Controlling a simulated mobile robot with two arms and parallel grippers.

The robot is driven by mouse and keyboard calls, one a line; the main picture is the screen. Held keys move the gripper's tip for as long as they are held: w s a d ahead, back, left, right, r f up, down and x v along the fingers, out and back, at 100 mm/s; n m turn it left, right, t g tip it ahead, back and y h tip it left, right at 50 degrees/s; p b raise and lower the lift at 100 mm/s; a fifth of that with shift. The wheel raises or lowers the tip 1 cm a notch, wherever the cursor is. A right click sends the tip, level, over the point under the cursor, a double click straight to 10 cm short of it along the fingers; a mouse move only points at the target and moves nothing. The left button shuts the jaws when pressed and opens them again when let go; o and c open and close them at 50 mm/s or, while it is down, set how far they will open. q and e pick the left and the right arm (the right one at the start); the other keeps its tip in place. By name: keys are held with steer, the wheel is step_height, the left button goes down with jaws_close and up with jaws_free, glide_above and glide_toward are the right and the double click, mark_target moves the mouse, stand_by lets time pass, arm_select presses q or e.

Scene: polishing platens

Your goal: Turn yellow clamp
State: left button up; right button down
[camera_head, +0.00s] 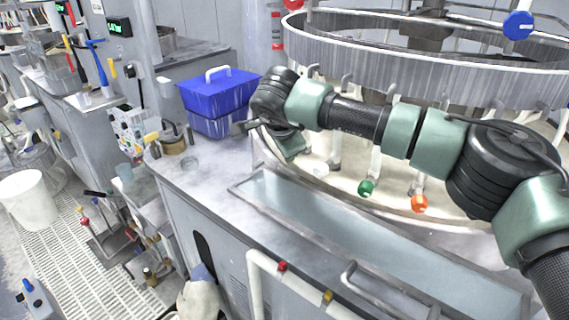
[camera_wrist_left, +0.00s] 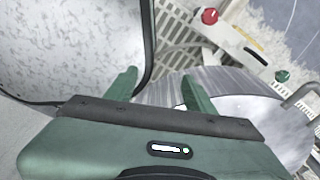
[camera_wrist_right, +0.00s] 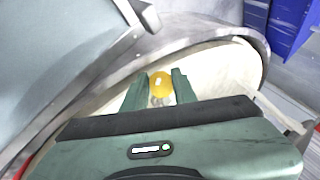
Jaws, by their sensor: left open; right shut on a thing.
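The yellow clamp's rounded knob (camera_wrist_right: 161,84) shows in the right wrist view, low beside the round machine's pale inner wall. My right gripper (camera_wrist_right: 160,88) is shut on it, one finger on each side of the knob. In the head view my right arm reaches in from the right and its gripper (camera_head: 296,154) points down at the machine's near left edge; the yellow knob is hidden there. My left gripper (camera_wrist_left: 159,90) shows only in the left wrist view, with its fingers apart and nothing between them.
Clamps with green (camera_head: 366,186), orange (camera_head: 419,203) and white (camera_head: 321,170) knobs stand along the pale basin under the large metal ring (camera_head: 400,66). A blue toolbox (camera_head: 215,92) sits on the counter left of my right gripper. A long shallow trough (camera_head: 350,232) lies in front.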

steer(key=t+y+b, duration=0.1)
steer(key=b, duration=0.4)
steer(key=shift+s+d, duration=0.1)
steer(key=c, duration=1.1)
jaws_free()
steer(key=b+v, duration=0.2)
steer(key=v, duration=0.5)
steer(key=shift+s+d+r, duration=0.1)
steer(key=shift+s+r, duration=0.05)
steer(key=shift+s, duration=0.2)
